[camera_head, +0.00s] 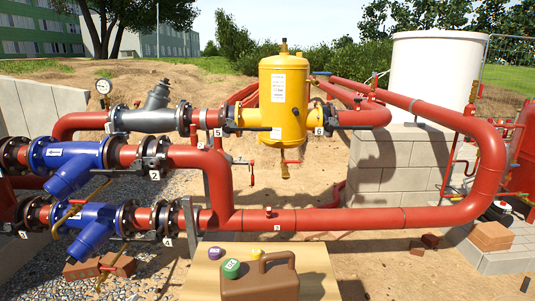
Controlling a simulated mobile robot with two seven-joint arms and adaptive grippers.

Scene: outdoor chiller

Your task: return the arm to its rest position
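Neither of my arms nor either gripper shows in the head view, so I cannot see how they are posed or whether they hold anything. The red pipework (330,219) of the chiller fills the middle of the view. A yellow tank (284,100) stands upright in it, between tags 5 and 6. Two blue valve bodies (70,165) sit at the left, one above the other, with yellow handles on the lower one.
A wooden table (200,282) at the bottom centre carries a brown jug (262,283), a green round item (231,268), a purple one (214,253) and a yellow one (256,254). Bricks (490,236) lie at the right. A white tank (435,75) stands behind on grey blocks.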

